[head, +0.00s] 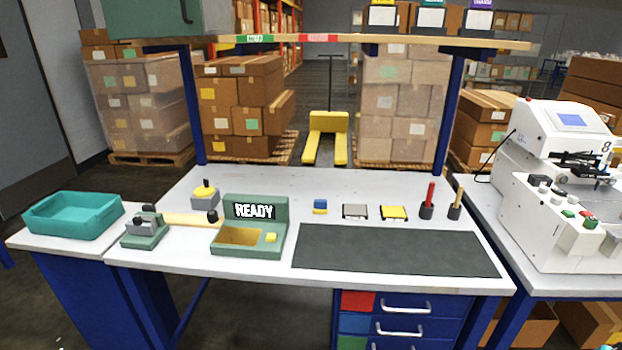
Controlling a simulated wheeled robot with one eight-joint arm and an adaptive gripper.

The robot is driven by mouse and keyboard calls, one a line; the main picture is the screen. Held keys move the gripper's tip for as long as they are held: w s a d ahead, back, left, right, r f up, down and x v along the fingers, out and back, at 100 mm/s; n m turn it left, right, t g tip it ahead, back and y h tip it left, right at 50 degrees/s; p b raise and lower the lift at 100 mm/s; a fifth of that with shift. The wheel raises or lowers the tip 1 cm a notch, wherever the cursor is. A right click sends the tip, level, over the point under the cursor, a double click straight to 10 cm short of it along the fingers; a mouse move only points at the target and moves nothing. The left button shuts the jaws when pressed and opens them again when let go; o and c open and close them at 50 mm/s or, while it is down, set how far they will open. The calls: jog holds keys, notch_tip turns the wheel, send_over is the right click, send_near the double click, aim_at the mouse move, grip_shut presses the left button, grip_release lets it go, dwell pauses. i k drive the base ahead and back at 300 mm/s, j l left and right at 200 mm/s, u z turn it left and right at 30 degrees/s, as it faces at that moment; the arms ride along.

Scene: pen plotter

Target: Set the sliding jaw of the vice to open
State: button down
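What looks like the vice (145,230) stands at the left end of the white workbench, on a green base with grey blocks and small dark parts on top. It is small in the head view, and I cannot tell how far its sliding jaw stands from the fixed one. A pale wooden bar (186,219) lies just right of it and ends at a dark round knob (213,217). My gripper is not in view.
A green box with a READY display (254,211) stands right of the vice. A teal tray (74,215) is to its left. A grey block with a yellow top (205,194) stands behind. A dark mat (394,250) lies clear at the right. A shelf (340,43) spans above.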

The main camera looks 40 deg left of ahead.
aim_at(137, 227)
jog(key=u, duration=2.8)
